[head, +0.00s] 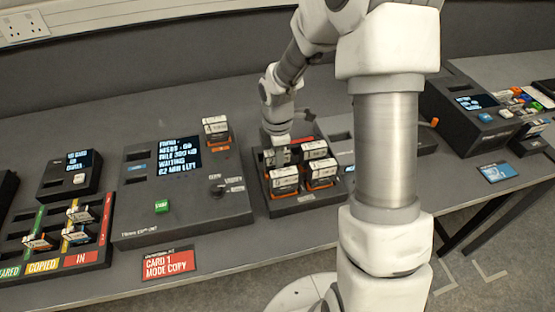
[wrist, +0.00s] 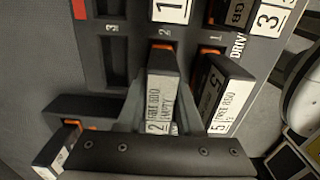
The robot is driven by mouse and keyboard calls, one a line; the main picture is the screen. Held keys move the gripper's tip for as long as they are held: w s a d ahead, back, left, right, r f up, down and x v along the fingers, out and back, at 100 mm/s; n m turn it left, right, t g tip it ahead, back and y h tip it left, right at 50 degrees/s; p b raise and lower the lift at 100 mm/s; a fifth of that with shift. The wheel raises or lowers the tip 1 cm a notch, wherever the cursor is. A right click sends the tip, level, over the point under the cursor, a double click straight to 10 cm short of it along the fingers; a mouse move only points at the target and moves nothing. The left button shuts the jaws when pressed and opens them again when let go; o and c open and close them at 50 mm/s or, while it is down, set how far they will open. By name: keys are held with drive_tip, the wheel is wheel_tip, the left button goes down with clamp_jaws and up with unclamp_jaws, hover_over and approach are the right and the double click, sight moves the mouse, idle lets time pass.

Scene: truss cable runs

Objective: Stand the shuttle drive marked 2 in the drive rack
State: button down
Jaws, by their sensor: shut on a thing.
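My gripper (head: 278,142) is over the back left of the drive rack (head: 300,207). In the wrist view my gripper (wrist: 163,118) is shut on the shuttle drive marked 2 (wrist: 160,100), its white label facing the camera. The drive's orange-tipped far end is beside the slot numbered 2; I cannot tell whether it is fully down in the slot. The rack (wrist: 112,62) also shows an empty slot numbered 3. A drive marked 5 (wrist: 226,95) stands just to the right, by the slot numbered 1.
Drives marked 1 (wrist: 170,10) and 3 (wrist: 270,18) are close by in the rack. Another drive (wrist: 60,148) stands at lower left. A copier console (head: 180,190) with a lit screen lies left of the rack, with a drive (head: 216,130) upright on it.

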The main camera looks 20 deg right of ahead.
drive_tip(key=shift+c, duration=0.8)
unclamp_jaws()
drive_tip(key=shift+r+p, duration=3.25)
drive_tip(key=shift+r, duration=0.5)
